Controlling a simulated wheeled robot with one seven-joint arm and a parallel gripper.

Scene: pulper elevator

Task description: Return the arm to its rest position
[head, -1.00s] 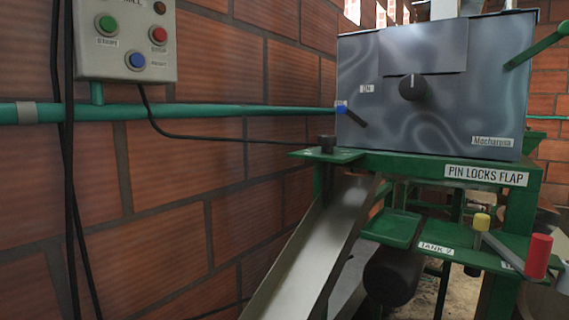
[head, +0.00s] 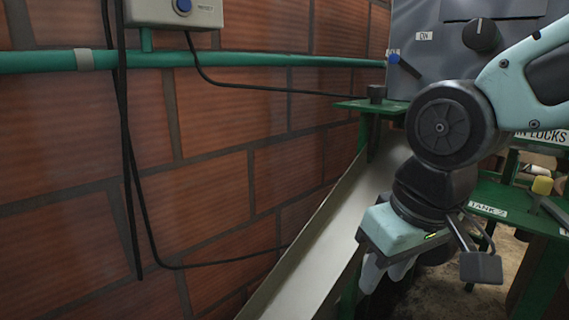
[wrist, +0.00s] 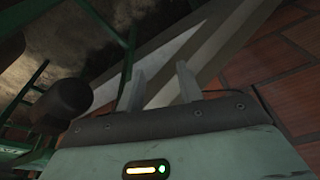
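My arm reaches in from the right in the head view and bends down at a dark round joint. My gripper (head: 387,272) points downward in front of the sloping metal chute (head: 318,250). In the wrist view, the two fingers of my gripper (wrist: 160,86) stand apart with a gap between them. Nothing shows between them. The chute (wrist: 215,40) shows beyond the fingers in that view. I cannot tell how far the fingers are from it.
The grey machine box (head: 425,50) with a black knob (head: 482,36) stands behind my arm on a green frame (head: 372,106). A brick wall (head: 230,130) with a green pipe (head: 270,59) and hanging black cables fills the left. A yellow-capped lever (head: 542,186) is at right.

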